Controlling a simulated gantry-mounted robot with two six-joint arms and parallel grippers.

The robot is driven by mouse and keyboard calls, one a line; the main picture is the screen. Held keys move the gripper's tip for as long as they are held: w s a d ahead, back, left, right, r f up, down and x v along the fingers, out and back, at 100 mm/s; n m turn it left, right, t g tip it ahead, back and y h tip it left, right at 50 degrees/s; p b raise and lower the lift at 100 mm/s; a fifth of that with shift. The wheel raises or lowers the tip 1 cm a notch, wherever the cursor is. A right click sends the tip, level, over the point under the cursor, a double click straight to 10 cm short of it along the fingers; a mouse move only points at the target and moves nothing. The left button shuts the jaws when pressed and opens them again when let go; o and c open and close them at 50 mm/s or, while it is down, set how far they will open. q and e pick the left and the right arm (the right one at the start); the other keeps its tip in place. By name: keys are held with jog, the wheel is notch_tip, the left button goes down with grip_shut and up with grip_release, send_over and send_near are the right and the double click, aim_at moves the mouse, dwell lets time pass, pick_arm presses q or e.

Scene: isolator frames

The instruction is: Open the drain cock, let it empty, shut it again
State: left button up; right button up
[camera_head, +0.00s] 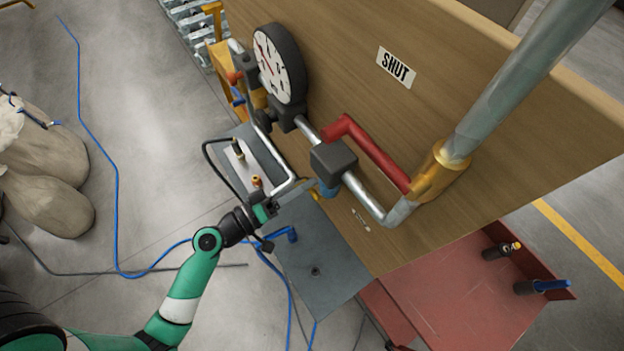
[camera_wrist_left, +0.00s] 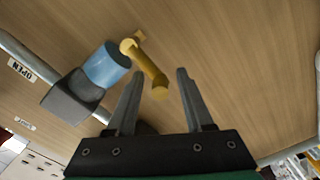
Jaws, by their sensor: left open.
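The drain cock shows as a blue body (camera_head: 328,188) under a dark pipe block, with a small yellow handle (camera_head: 315,196) beside it. In the left wrist view the blue body (camera_wrist_left: 107,66) is left of centre, and the yellow handle (camera_wrist_left: 149,65) slants down to the right from it. My left gripper (camera_head: 288,198) is close to the cock. Its two fingers (camera_wrist_left: 160,76) are open, and the handle's lower end appears between the fingertips. I cannot tell whether they touch. My right gripper is not in view.
A pressure gauge (camera_head: 277,64), a red lever (camera_head: 367,152) and steel pipes are on the wooden panel (camera_head: 470,110). A SHUT label (camera_head: 396,67) is above the lever; an OPEN label (camera_wrist_left: 22,70) shows in the wrist view. A red tray (camera_head: 450,290) stands lower right.

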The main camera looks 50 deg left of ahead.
pick_arm(q)
jog(key=shift+s, duration=0.1)
jog(key=shift+c, duration=0.2)
grip_shut()
